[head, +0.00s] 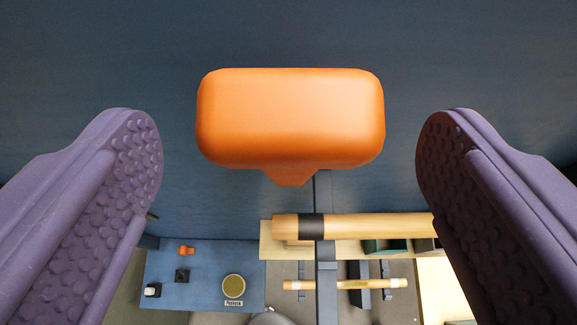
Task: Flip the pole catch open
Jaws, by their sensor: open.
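A large orange rounded block (290,117) fills the upper middle of the head view, with a short tapered neck below it. It looks like the handle of the pole catch, but I cannot tell its state for sure. My gripper (288,130) is open, with one purple studded finger on each side of the block. Clear gaps show between the block and both fingers, and nothing is held. A grey upright bar (326,262) runs down from behind the block. A thick wooden pole (375,226) with a black band lies across the bar's line.
A blue panel (205,295) at lower left carries a small orange piece (186,250), black fittings and a round tan disc (233,286) above a small label. A thinner wooden rod (360,284) lies lower down. A plain dark blue surface (290,35) lies behind the block.

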